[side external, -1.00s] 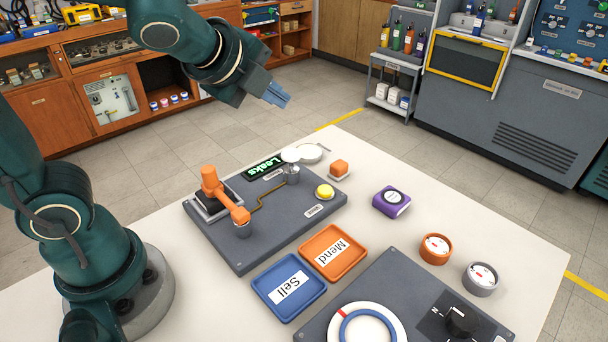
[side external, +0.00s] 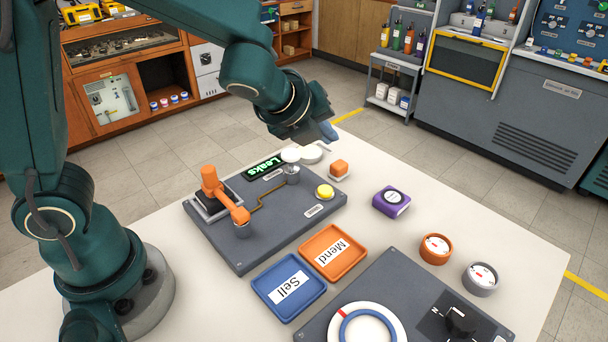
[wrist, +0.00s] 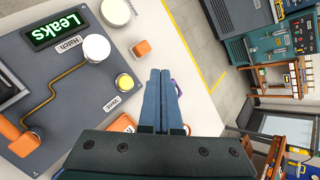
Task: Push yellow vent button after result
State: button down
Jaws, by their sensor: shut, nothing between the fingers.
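The yellow vent button (side external: 324,191) sits on a pale base at the right edge of the grey test board (side external: 270,232). It also shows in the wrist view (wrist: 125,82), left of my fingers. The display (side external: 265,167) on the board reads "Leaks" in green. A white round cap (side external: 291,155) stands on a metal fitting behind the button. My gripper (side external: 329,131) is above the back edge of the table, higher than the button and apart from it. In the wrist view its two blue fingers (wrist: 160,88) are together with nothing between them.
An orange cube (side external: 339,167) stands close behind the button. An orange lever (side external: 226,197) is on the board's left. A purple block (side external: 391,201), the Mend tray (side external: 358,267) and the Sell tray (side external: 265,282) lie around the board.

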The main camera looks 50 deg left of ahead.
aim_at(323, 193)
jog(key=shift+f, duration=4.35)
jog(key=shift+f, duration=0.15)
jog(key=shift+f, duration=0.25)
jog(key=shift+f, duration=0.55)
jog(key=shift+r, duration=1)
jog(key=shift+r, duration=0.1)
jog(key=shift+r, duration=2.4)
